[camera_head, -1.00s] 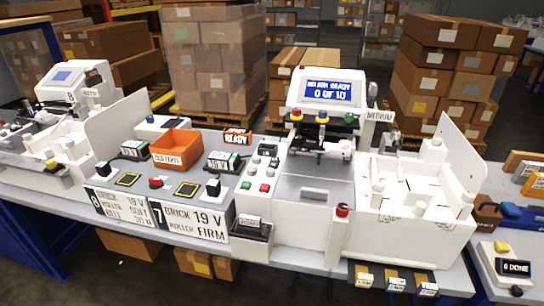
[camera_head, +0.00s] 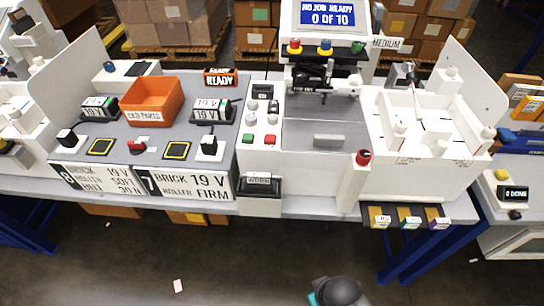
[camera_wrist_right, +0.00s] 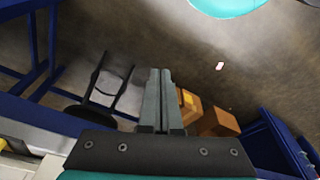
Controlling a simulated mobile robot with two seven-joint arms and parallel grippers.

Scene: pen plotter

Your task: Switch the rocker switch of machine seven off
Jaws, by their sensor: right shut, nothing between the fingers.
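The machine (camera_head: 322,140) with the blue screen (camera_head: 326,14) reading "0 OF 10" stands at centre. A placard (camera_head: 186,186) reading "7 BRICK 19 V ROLLER FIRM" is on the bench front to its left. Behind the placard are a 19 V power brick (camera_head: 210,112) and a white block with a black top (camera_head: 209,147). I cannot tell which part is the rocker switch or its position. My right gripper (camera_wrist_right: 160,74) is shut and empty in the right wrist view, over the floor. Part of my arm shows at the bottom of the head view. My left gripper is not in view.
An orange bin (camera_head: 151,101) sits on the bench, left of the 19 V brick. A placard marked 8 (camera_head: 100,178) and a second brick (camera_head: 99,108) are further left. The floor in front is mostly open. Cardboard boxes (camera_wrist_right: 215,122) lie under the bench.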

